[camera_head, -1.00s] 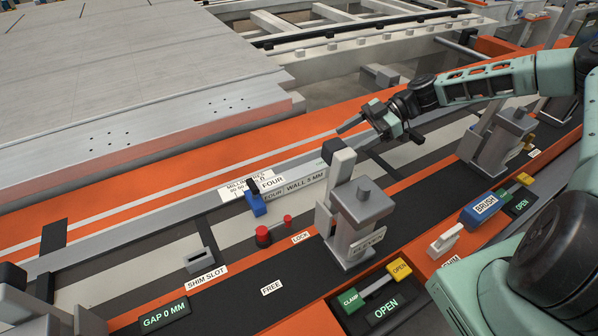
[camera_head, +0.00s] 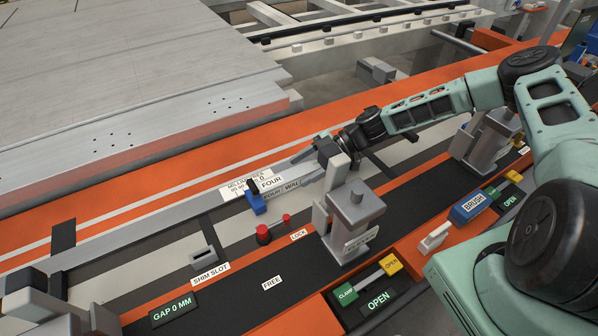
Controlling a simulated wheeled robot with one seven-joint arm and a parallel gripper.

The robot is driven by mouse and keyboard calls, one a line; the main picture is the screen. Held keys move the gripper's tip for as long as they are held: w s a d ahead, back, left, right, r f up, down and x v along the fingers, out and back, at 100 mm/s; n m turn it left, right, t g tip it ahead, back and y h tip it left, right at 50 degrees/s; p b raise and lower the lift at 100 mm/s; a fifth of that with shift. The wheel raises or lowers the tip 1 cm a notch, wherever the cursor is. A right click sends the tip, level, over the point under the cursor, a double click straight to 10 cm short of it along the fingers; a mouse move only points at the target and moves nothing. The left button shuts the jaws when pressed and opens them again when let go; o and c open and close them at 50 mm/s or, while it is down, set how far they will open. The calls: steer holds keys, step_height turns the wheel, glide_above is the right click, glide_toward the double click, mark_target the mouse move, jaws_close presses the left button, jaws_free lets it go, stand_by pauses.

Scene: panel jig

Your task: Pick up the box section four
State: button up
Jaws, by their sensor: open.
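The box section four is a long grey bar (camera_head: 287,189) lying along the jig. My gripper (camera_head: 308,158) is open and low over the bar's right part. Its fingers point left, and a pale upright clamp post (camera_head: 335,172) hides part of it. I cannot tell whether the fingers touch the bar.
A grey clamp block (camera_head: 355,209) stands just in front of the gripper. A red-knobbed lock lever (camera_head: 264,235), shim slot (camera_head: 205,258), blue brush (camera_head: 470,207) and clamp switch (camera_head: 368,279) reading OPEN lie nearby. A large metal panel (camera_head: 130,90) fills the back left.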

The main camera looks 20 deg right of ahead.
steer(key=shift+a+f, duration=0.1)
steer(key=c, duration=1.2)
steer(key=shift+c, duration=0.2)
